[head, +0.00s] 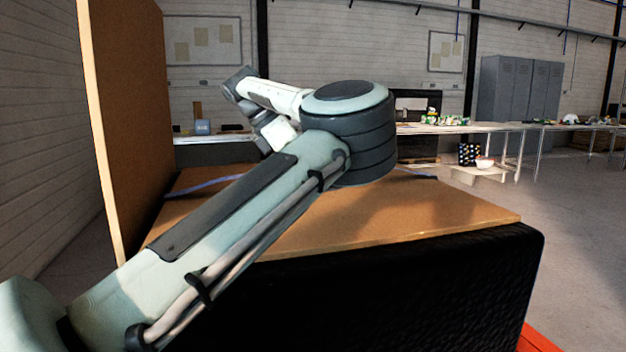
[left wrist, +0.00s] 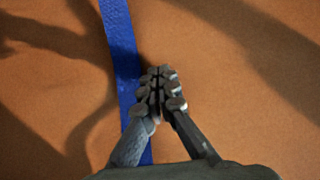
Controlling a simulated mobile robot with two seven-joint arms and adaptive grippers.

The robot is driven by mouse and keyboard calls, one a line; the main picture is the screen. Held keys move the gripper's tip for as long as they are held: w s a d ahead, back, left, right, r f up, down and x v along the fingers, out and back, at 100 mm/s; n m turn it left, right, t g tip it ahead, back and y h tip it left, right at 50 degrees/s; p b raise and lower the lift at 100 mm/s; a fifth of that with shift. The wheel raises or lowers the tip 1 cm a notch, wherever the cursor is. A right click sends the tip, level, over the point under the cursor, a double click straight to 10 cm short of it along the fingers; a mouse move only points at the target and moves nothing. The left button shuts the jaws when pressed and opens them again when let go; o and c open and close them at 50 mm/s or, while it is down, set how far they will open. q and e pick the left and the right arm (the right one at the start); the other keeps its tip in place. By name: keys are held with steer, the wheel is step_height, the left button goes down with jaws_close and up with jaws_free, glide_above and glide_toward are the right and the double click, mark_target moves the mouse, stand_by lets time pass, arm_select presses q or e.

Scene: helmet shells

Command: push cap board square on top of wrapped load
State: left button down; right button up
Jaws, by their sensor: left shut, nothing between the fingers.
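The cap board (head: 440,208) is a flat brown sheet lying on top of the black wrapped load (head: 420,295). Near the right corner, a strip of the load's black top shows beyond the board's edge. My left arm crosses over the board in the head view and hides much of its middle and left. The left gripper is hidden there. In the left wrist view my left gripper (left wrist: 160,90) is shut and empty, with its fingertips over the brown surface (left wrist: 235,85) beside a blue strap (left wrist: 121,50). I cannot tell whether they touch it. My right gripper is not in view.
A tall brown panel (head: 125,100) stands upright at the left of the load. Part of the blue strap (head: 205,186) lies across the board. A red-orange edge (head: 538,340) shows low at the right. Long tables (head: 455,128) and grey lockers (head: 518,88) stand behind; floor at right is clear.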

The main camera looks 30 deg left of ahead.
arm_select(q)
steer(key=shift+a+r, duration=0.15)
steer(key=shift+r, duration=0.15)
steer(key=shift+w, duration=0.1)
steer(key=s+a+b, duration=0.1)
steer(key=s+a, duration=0.1)
steer(key=s, duration=0.1)
steer(key=s+a, duration=0.3)
steer(key=s+a+b, duration=0.1)
steer(key=s+a, duration=0.1)
steer(key=s, duration=0.1)
steer(key=shift+a+r+b, duration=0.1)
steer(key=shift+a+b, duration=0.1)
steer(key=shift+b, duration=0.1)
steer(key=shift+s+a, duration=0.15)
steer(key=shift+s, duration=0.05)
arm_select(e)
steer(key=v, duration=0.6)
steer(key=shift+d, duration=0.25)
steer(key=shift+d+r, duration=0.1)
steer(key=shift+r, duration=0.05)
